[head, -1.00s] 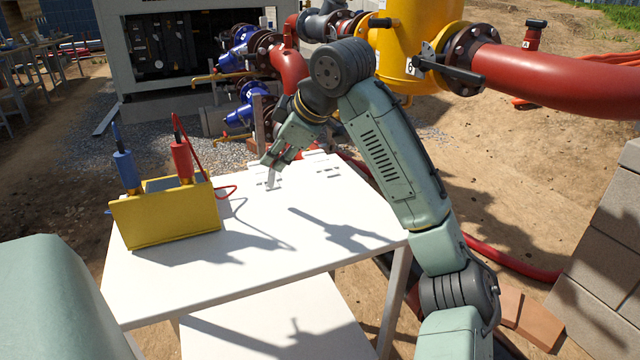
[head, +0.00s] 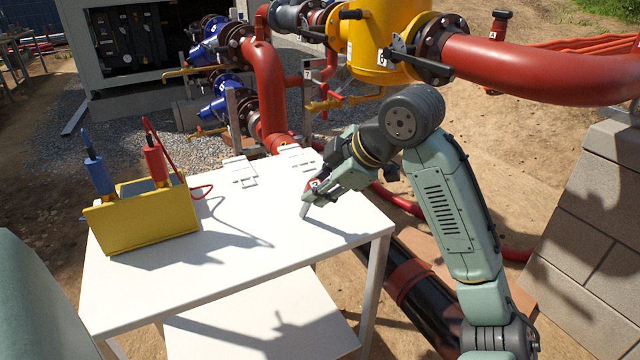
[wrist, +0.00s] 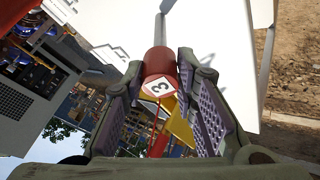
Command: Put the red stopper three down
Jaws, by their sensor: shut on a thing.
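The red stopper three (wrist: 159,62) is held in my gripper (wrist: 160,85); in the wrist view its red body with a white "3" label sits between the two fingers. A thin grey stem runs from it toward the white table. In the head view my gripper (head: 318,186) is over the right part of the white table (head: 270,245), tilted down, and the grey stem points down to the tabletop. I cannot tell whether the stem's tip touches the table. Most of the red body is hidden by the fingers in the head view.
A yellow holder (head: 150,226) with a blue probe (head: 98,175) and a red probe (head: 156,163) stands on the table's left. White brackets (head: 240,170) lie at the back edge. The table's middle is clear. Pipes and a yellow vessel (head: 380,45) stand behind.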

